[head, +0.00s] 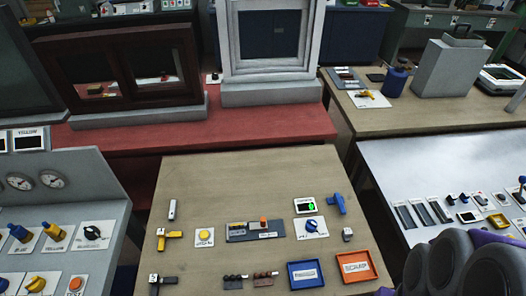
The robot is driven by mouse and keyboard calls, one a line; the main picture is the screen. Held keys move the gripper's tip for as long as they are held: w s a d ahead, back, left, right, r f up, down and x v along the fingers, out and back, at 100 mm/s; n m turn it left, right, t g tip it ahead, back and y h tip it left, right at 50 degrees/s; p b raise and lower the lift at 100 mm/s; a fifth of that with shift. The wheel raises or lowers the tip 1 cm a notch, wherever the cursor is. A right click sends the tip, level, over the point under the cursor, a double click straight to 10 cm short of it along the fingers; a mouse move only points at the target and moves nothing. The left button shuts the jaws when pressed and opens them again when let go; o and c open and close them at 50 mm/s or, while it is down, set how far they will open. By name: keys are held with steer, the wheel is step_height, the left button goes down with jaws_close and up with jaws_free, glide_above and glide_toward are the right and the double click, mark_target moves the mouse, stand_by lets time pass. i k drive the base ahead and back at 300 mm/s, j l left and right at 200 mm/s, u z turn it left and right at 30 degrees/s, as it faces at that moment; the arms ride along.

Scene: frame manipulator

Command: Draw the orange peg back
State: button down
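A small orange peg (263,222) stands on a dark grey plate (240,237) near the middle of the wooden table. A yellow piece (238,226) sits on the left part of the same plate. A label lies in front of the peg, too small to read. Rounded grey and purple parts at the lower right look like my own arm, and they are well to the right of the peg. My gripper's fingers do not show.
The wooden table (200,185) also carries a yellow button (205,236), a blue lever (338,204), a blue tray (291,274) and an orange tray (374,269). A grey panel stands left; a white bench (400,160) stands right. The table's far part is clear.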

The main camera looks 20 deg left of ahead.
mark_target(262, 225)
steer(key=u, duration=1)
